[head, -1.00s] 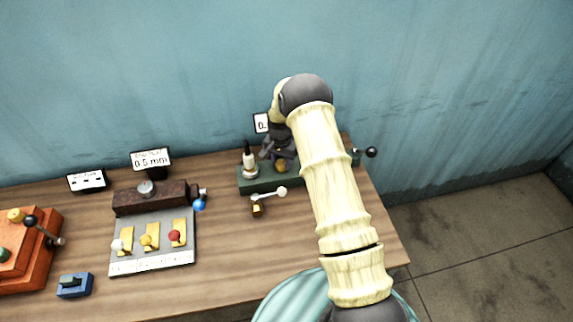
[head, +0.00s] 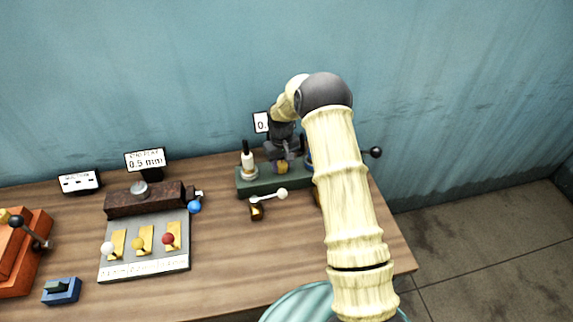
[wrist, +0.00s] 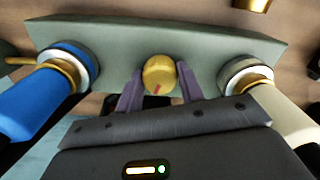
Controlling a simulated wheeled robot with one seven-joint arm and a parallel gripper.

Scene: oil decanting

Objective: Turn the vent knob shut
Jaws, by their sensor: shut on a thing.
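The vent knob (wrist: 158,72) is a round brass knob with a red mark, on the green block (wrist: 117,40) between two bottles. In the head view the knob (head: 282,167) shows just below my gripper (head: 284,156). In the wrist view the purple fingers of my gripper (wrist: 159,87) stand on either side of the knob, shut on it. Part of the knob's sides is hidden by the fingers.
A lever with a white ball (head: 282,194) lies in front of the block. A black-ball lever (head: 375,152) sticks out at right. The front right tabletop is clear.

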